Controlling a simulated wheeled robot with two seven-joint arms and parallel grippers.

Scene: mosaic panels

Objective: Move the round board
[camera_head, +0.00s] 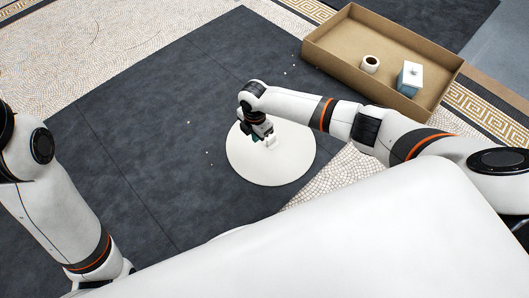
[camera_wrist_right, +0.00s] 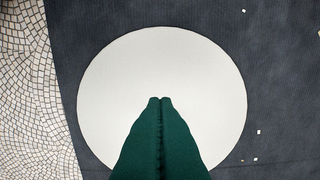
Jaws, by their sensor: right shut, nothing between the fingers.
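The round board (camera_head: 272,165) is a flat white disc on the dark grey floor panel in the head view. In the right wrist view the board (camera_wrist_right: 160,60) fills the middle as a whole circle, apart from the part hidden behind the fingers. My right gripper (camera_head: 264,140) is over the board's upper left part, pointing down. Its green fingers (camera_wrist_right: 160,99) are shut together with nothing between them. I cannot tell whether the fingertips touch the board. My left arm shows at the left of the head view, but its gripper is out of sight.
A brown open box (camera_head: 330,62) at the upper right holds a small white round pot (camera_head: 370,64) and a blue jar with a white lid (camera_head: 410,77). Pale mosaic (camera_wrist_right: 35,90) borders the dark panel (camera_head: 130,130). Small white chips lie scattered. The panel left of the board is mostly clear.

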